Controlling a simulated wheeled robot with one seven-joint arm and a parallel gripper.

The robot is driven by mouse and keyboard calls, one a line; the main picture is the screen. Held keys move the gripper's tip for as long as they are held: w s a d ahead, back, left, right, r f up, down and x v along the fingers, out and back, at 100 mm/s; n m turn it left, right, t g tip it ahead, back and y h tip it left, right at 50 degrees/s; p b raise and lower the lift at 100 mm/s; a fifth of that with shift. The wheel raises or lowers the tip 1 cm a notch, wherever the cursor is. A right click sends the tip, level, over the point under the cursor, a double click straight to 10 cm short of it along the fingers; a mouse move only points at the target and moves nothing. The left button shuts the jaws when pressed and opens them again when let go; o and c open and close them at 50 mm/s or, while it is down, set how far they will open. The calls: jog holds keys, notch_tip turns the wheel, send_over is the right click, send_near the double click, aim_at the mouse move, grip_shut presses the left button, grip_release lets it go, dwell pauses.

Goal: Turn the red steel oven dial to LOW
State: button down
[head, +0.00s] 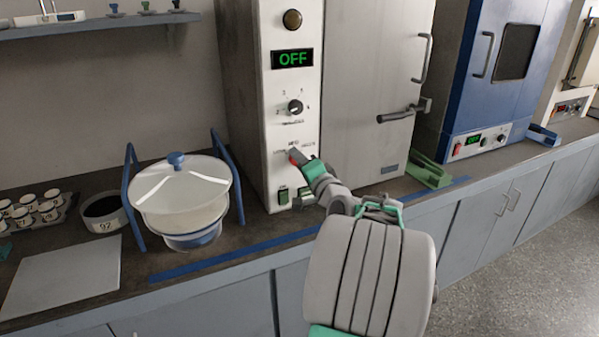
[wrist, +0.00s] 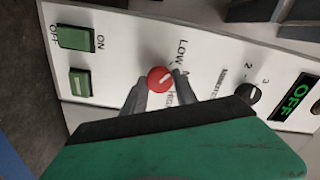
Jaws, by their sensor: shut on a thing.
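The steel oven (head: 375,60) has a white control panel (head: 290,75) on its left front. The red dial (wrist: 160,79) sits on that panel, with LOW, a label starting with M, and HIGH printed around it. The dial's white mark seems to point towards the M label, though the exact angle is hard to tell. My gripper (wrist: 158,92) is shut on the red dial, one finger on each side of it. In the head view, my gripper (head: 301,162) reaches the lower panel and hides most of the dial. The oven's display (head: 292,59) reads OFF.
A black numbered knob (head: 295,107) is above the red dial, and a green ON/OFF switch (head: 283,196) below it. The door handle (head: 404,111) sticks out to the right. A lidded white vessel (head: 182,195) in a blue frame stands left. A blue oven (head: 490,80) stands right.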

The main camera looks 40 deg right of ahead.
jog(key=shift+f+n+b, duration=0.1)
jog(key=shift+n+b, duration=0.45)
jog(key=shift+n, duration=0.05)
jog(key=c, duration=1)
grip_release()
jog(key=shift+o, duration=0.2)
jog(key=v, duration=0.7)
jog(key=shift+s+b, duration=0.3)
jog(key=shift+s, duration=0.1)
jog(key=shift+a, duration=0.15)
